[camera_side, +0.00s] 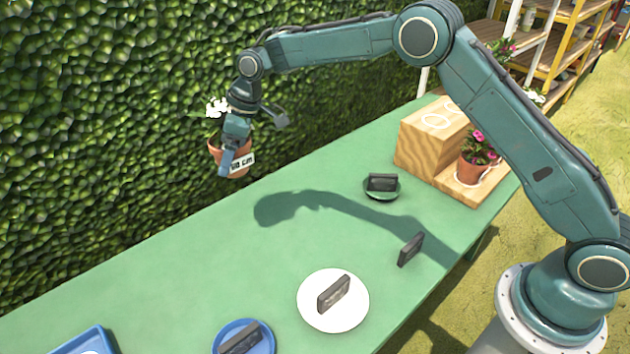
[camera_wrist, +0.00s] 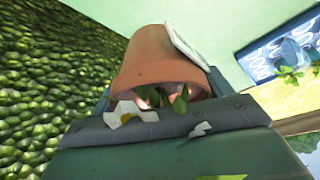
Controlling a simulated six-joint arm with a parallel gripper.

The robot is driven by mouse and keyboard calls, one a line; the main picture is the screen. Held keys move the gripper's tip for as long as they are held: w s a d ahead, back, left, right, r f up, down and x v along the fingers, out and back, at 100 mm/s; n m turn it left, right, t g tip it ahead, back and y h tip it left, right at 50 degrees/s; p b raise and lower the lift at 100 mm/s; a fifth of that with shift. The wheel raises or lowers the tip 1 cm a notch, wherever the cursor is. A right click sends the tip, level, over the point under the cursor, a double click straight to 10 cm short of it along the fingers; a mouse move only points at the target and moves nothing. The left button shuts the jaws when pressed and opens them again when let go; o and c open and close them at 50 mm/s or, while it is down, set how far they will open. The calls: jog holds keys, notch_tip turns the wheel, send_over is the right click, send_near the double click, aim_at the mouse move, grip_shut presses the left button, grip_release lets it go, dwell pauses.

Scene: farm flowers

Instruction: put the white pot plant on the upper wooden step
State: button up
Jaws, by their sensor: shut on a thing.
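The white pot plant (camera_side: 217,107) has white flowers in a terracotta pot (camera_side: 241,168) with a white label. My gripper (camera_side: 233,157) is shut on this pot and holds it above the table, near the hedge side. In the wrist view the terracotta pot (camera_wrist: 158,58) fills the middle, with leaves and a white petal at its rim. The wooden steps stand at the right end of the table. The upper wooden step (camera_side: 432,126) has white rings on its top and its visible part is bare. A pink-flowered pot plant (camera_side: 474,165) stands on the lower wooden step (camera_side: 462,192).
Dark blocks sit on a green dish (camera_side: 381,194), a white plate (camera_side: 312,315) and a blue plate (camera_side: 265,346). Another stands on the table (camera_side: 411,249). A blue tray (camera_side: 70,346) is at the lower left. The hedge (camera_side: 100,110) borders the table's back edge.

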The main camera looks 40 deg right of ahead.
jog(key=d+r+m+t+h, duration=0.1)
jog(key=d+r+m, duration=0.2)
jog(key=d, duration=0.8)
jog(key=w+d+r+m+h, duration=0.1)
jog(key=d+r+m, duration=0.1)
jog(key=d, duration=0.8)
jog(key=d+r+m+t+h, duration=0.1)
jog(key=d+r+m, duration=0.2)
jog(key=d, duration=0.8)
jog(key=s+d+r+m+h, duration=0.1)
jog(key=s+d+r+m, duration=0.3)
jog(key=d, duration=0.5)
jog(key=s+d+r+m+g+h, duration=0.1)
jog(key=s+d+r+m, duration=0.1)
jog(key=s+d, duration=0.65)
jog(key=s+d+r+m+h, duration=0.1)
jog(key=s+d+r+m, duration=0.25)
jog(key=d, duration=0.75)
notch_tip(320, 180, down, 21)
jog(key=shift+s+a+r, duration=0.1)
jog(key=shift+s+r, duration=0.05)
jog(key=o, duration=1.3)
jog(key=shift+f, duration=0.2)
jog(key=shift+r, duration=0.1)
